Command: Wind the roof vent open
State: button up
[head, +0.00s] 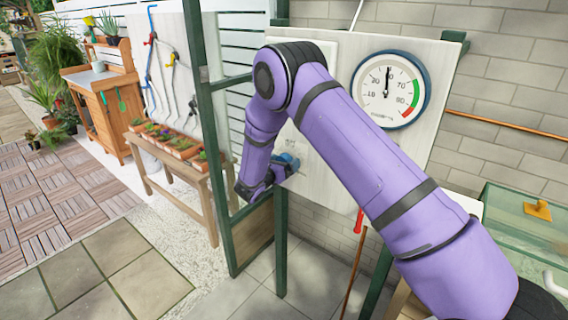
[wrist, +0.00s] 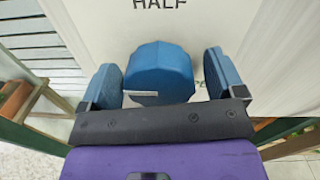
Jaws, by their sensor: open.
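A blue knob (wrist: 160,70) with a pale pointer mark stands out from a white board (head: 320,120). It also shows small in the head view (head: 288,160), partly covered by my gripper. My gripper (wrist: 166,72) is open, with one blue finger on each side of the knob. Narrow gaps show between the fingers and the knob, so it is not clamped. The word HALF is printed on the board above the knob in the wrist view. The roof vent itself is not in view.
A round dial (head: 388,90) with a near-vertical needle is on the board to the right. A green post frame (head: 208,130) stands close left of my gripper. A bench with potted plants (head: 165,155) is behind it. A red-handled tool (head: 358,222) hangs below the board.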

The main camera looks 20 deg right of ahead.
jog(key=c, duration=0.9)
